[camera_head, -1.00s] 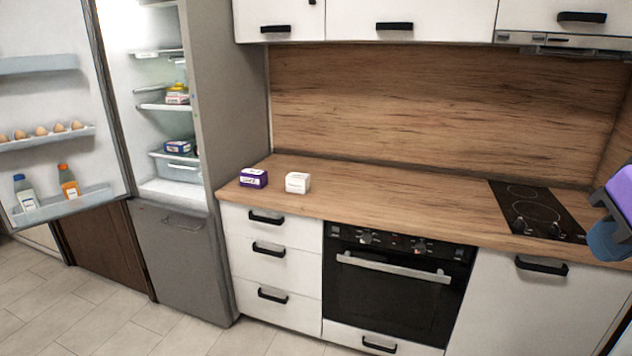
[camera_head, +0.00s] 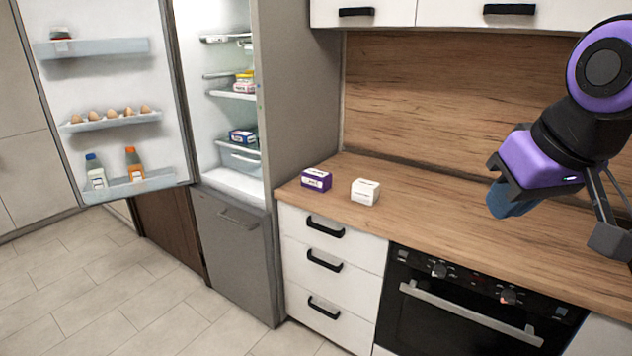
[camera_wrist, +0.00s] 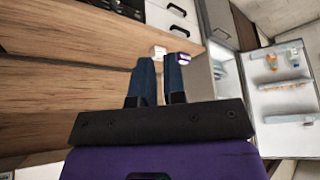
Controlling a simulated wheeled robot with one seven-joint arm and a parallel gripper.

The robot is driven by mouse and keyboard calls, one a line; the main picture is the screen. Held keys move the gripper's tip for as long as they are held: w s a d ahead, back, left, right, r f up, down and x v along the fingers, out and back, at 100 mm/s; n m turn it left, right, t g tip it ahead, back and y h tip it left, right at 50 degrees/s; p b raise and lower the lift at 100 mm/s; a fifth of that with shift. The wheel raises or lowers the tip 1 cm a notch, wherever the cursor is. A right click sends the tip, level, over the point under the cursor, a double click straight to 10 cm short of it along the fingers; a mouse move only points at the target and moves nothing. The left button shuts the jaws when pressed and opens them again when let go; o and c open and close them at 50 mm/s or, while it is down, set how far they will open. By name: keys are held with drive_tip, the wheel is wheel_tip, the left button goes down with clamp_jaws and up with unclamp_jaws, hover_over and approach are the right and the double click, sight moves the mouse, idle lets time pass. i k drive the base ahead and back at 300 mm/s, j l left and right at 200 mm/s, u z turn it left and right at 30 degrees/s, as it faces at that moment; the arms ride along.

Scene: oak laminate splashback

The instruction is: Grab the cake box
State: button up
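Two small boxes stand side by side near the left end of the wooden counter. One is a purple and white box (camera_head: 316,179), and the other is a plain white box (camera_head: 365,191) to its right. Their print is too small to read, so I cannot tell which is the cake box. In the wrist view, the white box (camera_wrist: 158,53) and the purple box (camera_wrist: 183,59) show small beyond the fingertips. My gripper (camera_head: 560,222) is open and empty, held above the counter to the right of both boxes. Its blue fingers (camera_wrist: 159,72) are apart in the wrist view.
The fridge (camera_head: 232,180) left of the counter stands open, with small packages on its shelves. Its door (camera_head: 110,90) holds eggs and bottles. Wall cabinets (camera_head: 440,12) hang above. The counter (camera_head: 440,215) right of the boxes is clear.

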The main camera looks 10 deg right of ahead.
sight(313, 179)
drive_tip(key=i+j+z, duration=0.1)
drive_tip(key=i+j, duration=0.4)
drive_tip(key=i+j+z, duration=0.1)
drive_tip(key=i+j, duration=1)
drive_tip(key=i+j+z, duration=0.15)
drive_tip(key=i+j, duration=0.35)
drive_tip(key=i+j+z, duration=0.1)
drive_tip(key=i+j, duration=0.4)
drive_tip(key=j, duration=0.2)
